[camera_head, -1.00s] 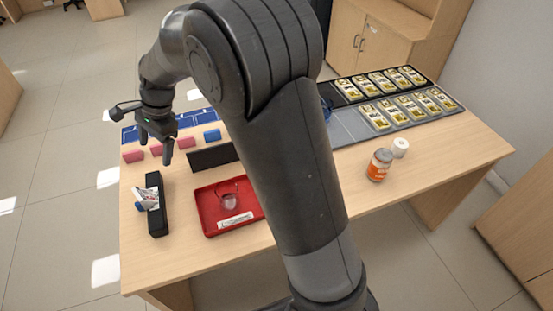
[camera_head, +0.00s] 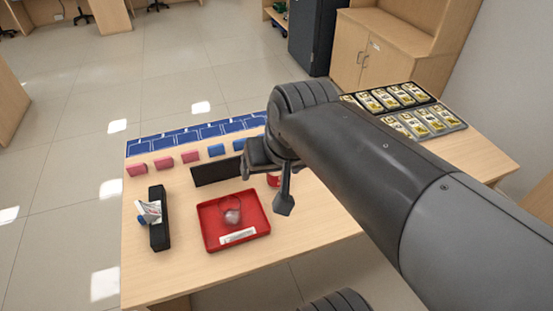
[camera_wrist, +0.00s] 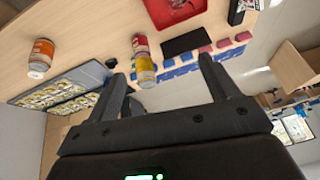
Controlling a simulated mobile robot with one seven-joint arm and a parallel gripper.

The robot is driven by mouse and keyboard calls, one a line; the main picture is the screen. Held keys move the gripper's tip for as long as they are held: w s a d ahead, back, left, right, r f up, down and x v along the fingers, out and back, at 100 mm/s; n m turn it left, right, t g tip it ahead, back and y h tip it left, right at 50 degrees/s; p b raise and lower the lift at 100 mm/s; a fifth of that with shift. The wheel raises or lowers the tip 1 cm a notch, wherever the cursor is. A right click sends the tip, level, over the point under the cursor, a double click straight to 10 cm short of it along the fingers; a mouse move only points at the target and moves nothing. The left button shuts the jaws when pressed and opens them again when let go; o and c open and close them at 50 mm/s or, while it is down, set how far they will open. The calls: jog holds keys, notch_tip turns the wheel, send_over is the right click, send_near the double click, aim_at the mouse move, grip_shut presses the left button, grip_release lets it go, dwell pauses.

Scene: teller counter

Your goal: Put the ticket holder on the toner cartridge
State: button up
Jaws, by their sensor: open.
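A long black box (camera_head: 159,230), which looks like the toner cartridge, lies at the left of the counter. A crumpled white packet (camera_head: 150,209) with blue and red marks rests against or on it; I cannot tell which. It shows at the top right of the wrist view (camera_wrist: 238,14). A dark flat panel (camera_head: 214,173) stands behind the red tray and may be the ticket holder; I cannot be sure. It also shows in the wrist view (camera_wrist: 184,40). My gripper (camera_head: 279,192) is open and empty above the counter, right of the tray, its fingers apart in the wrist view (camera_wrist: 165,82).
The red tray (camera_head: 208,228) holds a small clear item and a white label. Pink (camera_head: 163,164) and blue blocks (camera_head: 216,150) line the back, before blue mats (camera_head: 170,140). An orange-labelled jar (camera_wrist: 40,58) and a yellow can (camera_wrist: 144,70) stand near my gripper. Banknote trays (camera_head: 440,118) fill the right.

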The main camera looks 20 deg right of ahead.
jog(key=s, duration=0.1)
jog(key=s+d, duration=0.1)
jog(key=s+n, duration=0.1)
jog(key=shift+d+f+t+h, duration=0.3)
jog(key=shift+d+f, duration=0.05)
jog(key=shift+o, duration=0.3)
